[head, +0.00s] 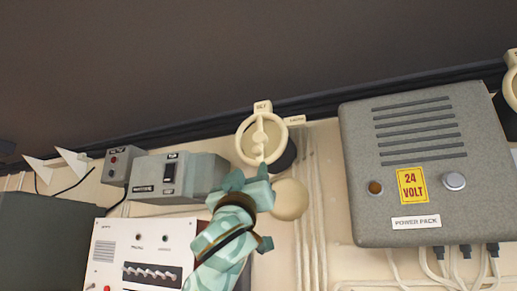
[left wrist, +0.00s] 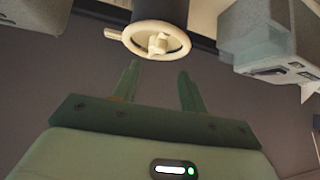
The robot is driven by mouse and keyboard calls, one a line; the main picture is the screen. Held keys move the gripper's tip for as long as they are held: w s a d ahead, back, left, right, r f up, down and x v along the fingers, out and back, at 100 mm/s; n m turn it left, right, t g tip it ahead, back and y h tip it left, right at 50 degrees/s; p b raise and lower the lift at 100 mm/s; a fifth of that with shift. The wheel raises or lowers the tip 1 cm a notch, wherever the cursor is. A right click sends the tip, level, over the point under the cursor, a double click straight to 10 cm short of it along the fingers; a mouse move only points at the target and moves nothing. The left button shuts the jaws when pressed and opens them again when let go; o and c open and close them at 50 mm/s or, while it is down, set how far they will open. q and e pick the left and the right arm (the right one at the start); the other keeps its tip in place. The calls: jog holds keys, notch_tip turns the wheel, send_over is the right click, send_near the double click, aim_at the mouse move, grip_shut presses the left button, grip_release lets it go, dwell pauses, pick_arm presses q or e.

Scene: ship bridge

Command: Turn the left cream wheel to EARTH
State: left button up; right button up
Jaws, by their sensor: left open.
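The left cream wheel (head: 260,138) is mounted on the wall on a dark round body, with a pale bar across its middle. Two cream tabs stand at its rim, one at the top and one at the right; their small lettering is hard to read. In the left wrist view the wheel (left wrist: 158,43) shows its ring and central knob, beyond my fingertips. My left gripper (head: 250,178) is just below the wheel in the head view. Its two fingers (left wrist: 158,80) are spread with nothing between them, and appear apart from the wheel. My right gripper is not in view.
A grey power pack box (head: 420,190) with a yellow 24 VOLT label stands right of the wheel. A cream round dome (head: 290,199) is close beside my left gripper. Grey switch boxes (head: 165,177) and a white panel (head: 130,250) are at left. Another cream wheel (head: 511,85) shows at the right edge.

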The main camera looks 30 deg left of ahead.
aim_at(256, 152)
pick_arm(q)
jog(key=p+x, duration=0.5)
jog(key=x, duration=0.6)
jog(key=shift+a+r+p, duration=0.15)
jog(key=shift+r+p, duration=0.05)
jog(key=shift+p, duration=0.15)
jog(key=shift+w+r, duration=0.15)
jog(key=shift+w, duration=0.1)
jog(key=shift+a+y, duration=0.1)
jog(key=shift+y, duration=0.2)
jog(key=shift+c, duration=0.3)
